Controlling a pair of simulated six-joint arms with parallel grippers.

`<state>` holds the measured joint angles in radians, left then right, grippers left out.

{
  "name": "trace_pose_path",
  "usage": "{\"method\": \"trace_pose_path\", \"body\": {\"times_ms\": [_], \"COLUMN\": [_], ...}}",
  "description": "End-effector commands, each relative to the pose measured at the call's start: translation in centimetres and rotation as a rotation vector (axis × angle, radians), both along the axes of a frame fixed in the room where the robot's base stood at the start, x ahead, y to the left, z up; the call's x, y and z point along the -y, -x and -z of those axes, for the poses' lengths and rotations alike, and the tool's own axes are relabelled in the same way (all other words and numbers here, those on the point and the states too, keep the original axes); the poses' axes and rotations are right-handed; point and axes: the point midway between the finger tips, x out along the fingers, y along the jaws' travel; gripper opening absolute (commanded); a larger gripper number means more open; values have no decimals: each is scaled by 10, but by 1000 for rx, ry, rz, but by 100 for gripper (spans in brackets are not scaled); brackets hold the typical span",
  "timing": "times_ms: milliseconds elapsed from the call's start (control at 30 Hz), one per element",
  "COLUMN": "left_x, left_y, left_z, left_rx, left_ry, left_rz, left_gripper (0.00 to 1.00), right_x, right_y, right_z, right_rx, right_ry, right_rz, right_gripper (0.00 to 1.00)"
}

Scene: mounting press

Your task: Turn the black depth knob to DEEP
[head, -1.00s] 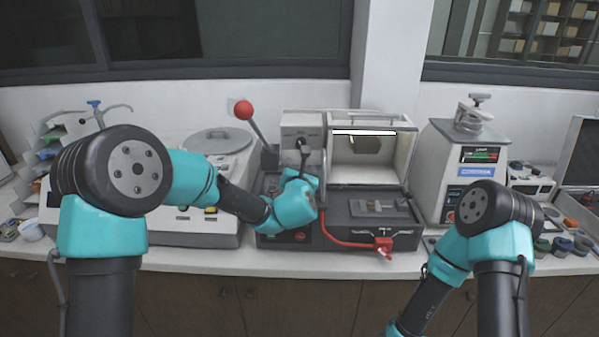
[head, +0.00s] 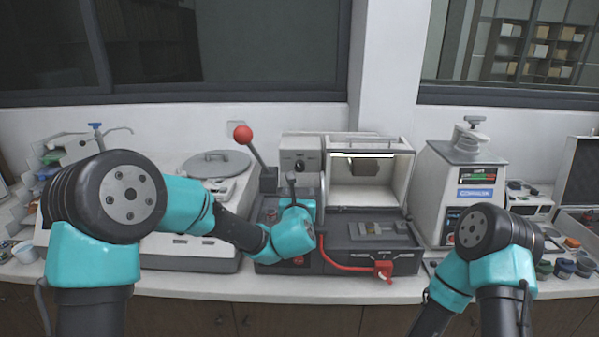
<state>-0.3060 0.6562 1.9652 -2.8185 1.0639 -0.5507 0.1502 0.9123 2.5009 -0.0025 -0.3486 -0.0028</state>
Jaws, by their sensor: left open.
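The black depth knob (head: 300,166) sits on the light grey front panel of the press (head: 301,147), left of its lit chamber. It shows as a small dark round shape. Its pointer and any SHALLOW or DEEP marks are too small to read. My left gripper (head: 291,178) is open, just below and slightly left of the knob in the picture. It appears apart from the knob, with nothing visible between its fingers. The left wrist hides part of the lower panel. My right arm comes in at the lower right, its gripper out of view.
A lever with a red ball (head: 243,133) rises left of the panel. A grey-lidded machine (head: 216,163) stands left, and a white machine (head: 462,190) stands right. The counter's front strip is mostly clear.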

Motion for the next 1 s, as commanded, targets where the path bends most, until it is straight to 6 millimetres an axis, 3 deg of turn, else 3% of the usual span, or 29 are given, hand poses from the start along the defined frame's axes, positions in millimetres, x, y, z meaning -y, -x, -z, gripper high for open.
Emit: {"method": "trace_pose_path", "body": {"times_ms": [467,1000], "left_x": [0,2], "left_y": [-11,-91], "left_z": [0,1], "left_rx": [1,0], "left_ry": [-2,-2], "left_rz": [-1,-1], "left_gripper": [66,66], "right_x": [0,0], "right_y": [0,0], "right_z": [0,0], "right_rx": [0,0], "right_ry": [0,0], "right_rz": [0,0], "right_gripper": [43,43]}}
